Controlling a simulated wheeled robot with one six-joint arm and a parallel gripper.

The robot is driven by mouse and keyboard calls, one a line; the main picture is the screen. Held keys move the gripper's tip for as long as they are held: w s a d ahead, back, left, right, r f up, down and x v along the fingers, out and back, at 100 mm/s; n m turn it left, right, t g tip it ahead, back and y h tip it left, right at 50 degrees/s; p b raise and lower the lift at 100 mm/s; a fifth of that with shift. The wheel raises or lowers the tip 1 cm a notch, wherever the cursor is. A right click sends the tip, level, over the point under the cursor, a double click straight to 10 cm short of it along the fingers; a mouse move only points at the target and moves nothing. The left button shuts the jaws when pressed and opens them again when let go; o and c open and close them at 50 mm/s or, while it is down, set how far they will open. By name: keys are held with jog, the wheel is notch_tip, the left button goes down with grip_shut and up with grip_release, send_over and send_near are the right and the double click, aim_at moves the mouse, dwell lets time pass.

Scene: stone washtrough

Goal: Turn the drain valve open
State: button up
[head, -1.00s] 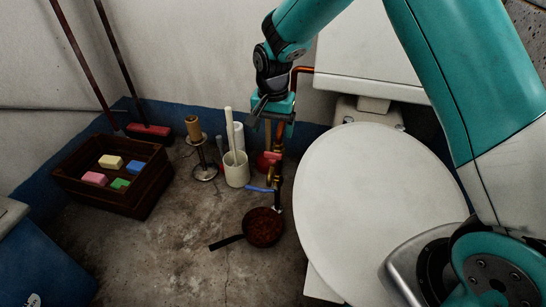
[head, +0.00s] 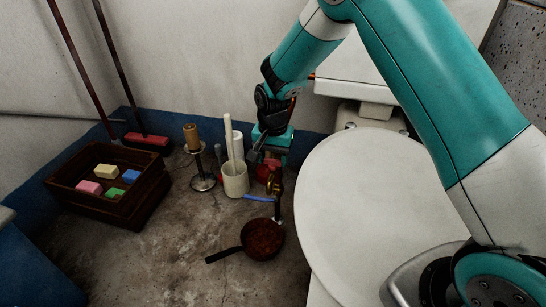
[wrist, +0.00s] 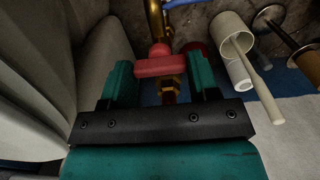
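A brass pipe fitting (wrist: 154,22) runs down beside the toilet, with a red handle (wrist: 160,65) and a blue lever (head: 259,198). The blue lever also shows at the top edge of the wrist view (wrist: 180,3). I cannot tell by label which handle is the drain valve. My gripper (wrist: 158,72) is open, with its two teal fingers on either side of the red handle. I cannot tell whether they touch it. In the head view my gripper (head: 268,152) hides most of the upper fitting.
A dark pan (head: 263,239) lies on the floor below the fitting. A white cup with a brush (head: 235,180) and a roll stand (head: 203,170) stand close on the left. The white toilet lid (head: 380,200) is close on the right. A wooden crate (head: 135,213) stands farther left.

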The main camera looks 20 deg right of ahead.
jog(key=shift+c, duration=1)
jog(key=shift+r+n+p, duration=0.1)
jog(key=shift+n+p, duration=0.2)
jog(key=shift+p, duration=0.2)
jog(key=n+p, duration=0.1)
jog(key=p, duration=0.2)
jog(key=shift+r+n, duration=0.2)
jog(key=shift+n, duration=0.2)
jog(key=n+p, duration=0.4)
jog(key=p, duration=0.1)
jog(key=n+p, duration=0.3)
jog(key=n, duration=0.2)
jog(key=shift+f+p, duration=0.1)
jog(key=shift+p, duration=0.2)
jog(key=shift+f+n+p, duration=0.15)
jog(key=shift+n+p, duration=1)
jog(key=shift+n, duration=1.05)
